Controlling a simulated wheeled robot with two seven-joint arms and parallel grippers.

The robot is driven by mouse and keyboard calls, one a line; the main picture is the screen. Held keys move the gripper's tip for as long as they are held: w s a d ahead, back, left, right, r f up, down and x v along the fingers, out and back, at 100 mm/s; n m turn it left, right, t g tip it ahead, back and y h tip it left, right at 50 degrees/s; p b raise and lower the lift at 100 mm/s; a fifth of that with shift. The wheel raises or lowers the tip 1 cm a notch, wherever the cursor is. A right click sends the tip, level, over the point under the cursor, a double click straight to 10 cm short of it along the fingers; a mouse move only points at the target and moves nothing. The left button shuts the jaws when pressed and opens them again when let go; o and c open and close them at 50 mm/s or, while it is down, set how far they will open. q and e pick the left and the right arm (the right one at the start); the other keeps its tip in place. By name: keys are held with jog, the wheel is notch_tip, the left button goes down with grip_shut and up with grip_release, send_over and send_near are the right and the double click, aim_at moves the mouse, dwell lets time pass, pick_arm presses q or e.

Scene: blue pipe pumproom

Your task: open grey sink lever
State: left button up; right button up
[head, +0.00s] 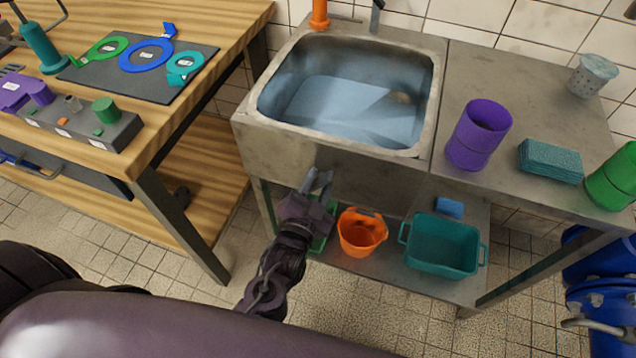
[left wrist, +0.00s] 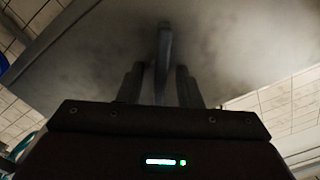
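The sink (head: 345,95) is a steel basin in a grey counter, with water in it. A short grey upright lever (head: 376,16) stands at its back edge, cut by the top of the head view. My left gripper (head: 319,180) is low before the sink's front panel, far from that lever. In the left wrist view a grey bar (left wrist: 163,60) stands out from a grey surface, between the open fingers of my left gripper (left wrist: 157,80), with gaps on both sides. I cannot tell if this bar is the sink lever. My right gripper is not in view.
An orange tap (head: 320,14) stands behind the basin. A purple cup (head: 478,135) and teal sponge (head: 550,160) are on the counter. An orange bucket (head: 362,235) and teal tub (head: 442,245) sit on the shelf below. A wooden workbench (head: 215,35) stands left.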

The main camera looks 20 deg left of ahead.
pick_arm(q)
grip_shut()
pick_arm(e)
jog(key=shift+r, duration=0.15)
pick_arm(q)
jog(key=shift+n+p, duration=0.3)
jog(key=n+p, duration=0.2)
jog(key=n, duration=0.1)
jog(key=shift+r, duration=0.1)
jog(key=shift+a+n+p, duration=0.1)
jog(key=shift+n+p, duration=0.45)
jog(key=shift+n, duration=1.15)
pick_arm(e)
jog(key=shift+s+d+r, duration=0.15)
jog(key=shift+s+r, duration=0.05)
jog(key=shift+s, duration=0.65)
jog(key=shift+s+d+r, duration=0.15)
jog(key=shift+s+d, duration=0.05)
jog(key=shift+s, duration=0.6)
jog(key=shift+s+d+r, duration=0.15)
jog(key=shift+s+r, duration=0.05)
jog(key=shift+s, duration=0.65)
